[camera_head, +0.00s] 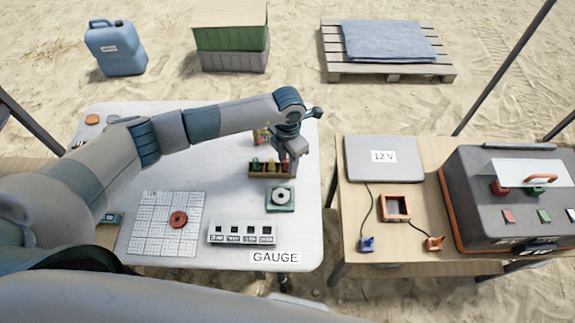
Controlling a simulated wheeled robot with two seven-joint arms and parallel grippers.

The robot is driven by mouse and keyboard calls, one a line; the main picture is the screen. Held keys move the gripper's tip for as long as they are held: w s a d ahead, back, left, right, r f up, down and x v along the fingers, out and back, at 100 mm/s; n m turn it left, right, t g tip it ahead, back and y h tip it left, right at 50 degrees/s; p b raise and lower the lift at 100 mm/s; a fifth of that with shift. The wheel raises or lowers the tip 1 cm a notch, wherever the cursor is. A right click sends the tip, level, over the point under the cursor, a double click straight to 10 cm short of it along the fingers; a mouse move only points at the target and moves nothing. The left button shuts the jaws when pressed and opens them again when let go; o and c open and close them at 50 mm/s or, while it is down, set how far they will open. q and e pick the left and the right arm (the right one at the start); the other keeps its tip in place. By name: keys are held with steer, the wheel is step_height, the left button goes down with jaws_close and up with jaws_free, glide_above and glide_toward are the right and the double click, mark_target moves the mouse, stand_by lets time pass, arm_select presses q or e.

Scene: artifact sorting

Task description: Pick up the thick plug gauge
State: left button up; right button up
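A small wooden rack (258,175) on the white table holds several upright coloured pieces, among them a yellow one (255,164) and a red one (284,167). They look like plug gauges, but they are too small to tell which is the thick one. My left gripper (293,163) points down at the right end of the rack, over or beside the red piece. Its fingertips are small and partly merge with the rack, so I cannot tell whether they are open or touch anything. My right gripper is not in view.
In front of the rack is a green plate with a round part (281,197). A row of labelled black squares (242,233), a printed chart (150,225) with a red ring and a GAUGE label (275,257) lie nearer. A second table (350,225) stands right, across a gap.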

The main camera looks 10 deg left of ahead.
arm_select(q)
jaws_close()
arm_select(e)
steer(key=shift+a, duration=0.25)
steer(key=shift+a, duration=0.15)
arm_select(q)
steer(key=shift+r, duration=0.1)
